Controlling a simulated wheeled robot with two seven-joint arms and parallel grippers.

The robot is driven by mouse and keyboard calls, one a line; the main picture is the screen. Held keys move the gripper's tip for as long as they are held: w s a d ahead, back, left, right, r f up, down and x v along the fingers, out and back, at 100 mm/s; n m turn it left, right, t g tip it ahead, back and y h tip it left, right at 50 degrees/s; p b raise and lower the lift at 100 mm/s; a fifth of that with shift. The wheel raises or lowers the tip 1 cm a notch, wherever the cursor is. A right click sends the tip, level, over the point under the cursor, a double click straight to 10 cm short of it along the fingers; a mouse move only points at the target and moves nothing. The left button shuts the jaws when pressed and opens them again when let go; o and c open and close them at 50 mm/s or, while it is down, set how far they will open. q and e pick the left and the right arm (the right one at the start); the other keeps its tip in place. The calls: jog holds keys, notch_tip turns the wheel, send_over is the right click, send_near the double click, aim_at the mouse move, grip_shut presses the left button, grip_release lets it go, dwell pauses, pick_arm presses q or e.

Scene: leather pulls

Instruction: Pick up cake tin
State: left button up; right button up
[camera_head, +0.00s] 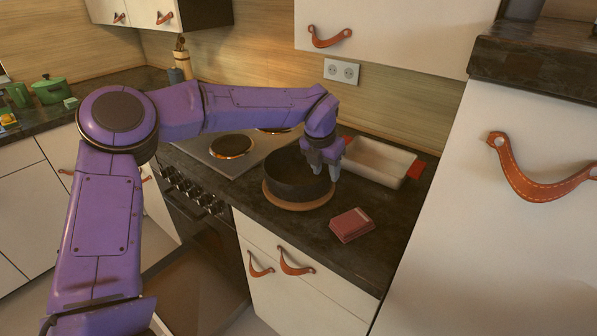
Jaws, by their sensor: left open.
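A dark round cake tin (294,183) stands on a round wooden board (300,203) on the dark countertop, right of the hob. My left gripper (325,172) is at the tin's right side, pointing down, with its fingers at the rim. The fingers are open. I cannot tell whether they touch the tin or straddle its wall. My left arm hides part of the tin's back edge. My right gripper is not in view.
A white baking dish with red handles (378,163) stands close behind and right of the tin. A red box (351,225) lies on the counter in front. The hob (232,146) is to the left. A tall white cabinet (500,230) bounds the right side.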

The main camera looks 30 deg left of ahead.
aim_at(328, 174)
pick_arm(q)
jog(key=x, duration=0.2)
jog(key=p+x, duration=0.1)
jog(key=x, duration=0.1)
jog(key=shift+w+f, duration=0.2)
jog(key=shift+w, duration=0.2)
jog(key=shift+f, duration=0.4)
grip_shut()
jog(key=shift+r, duration=0.1)
jog(key=shift+r, duration=0.1)
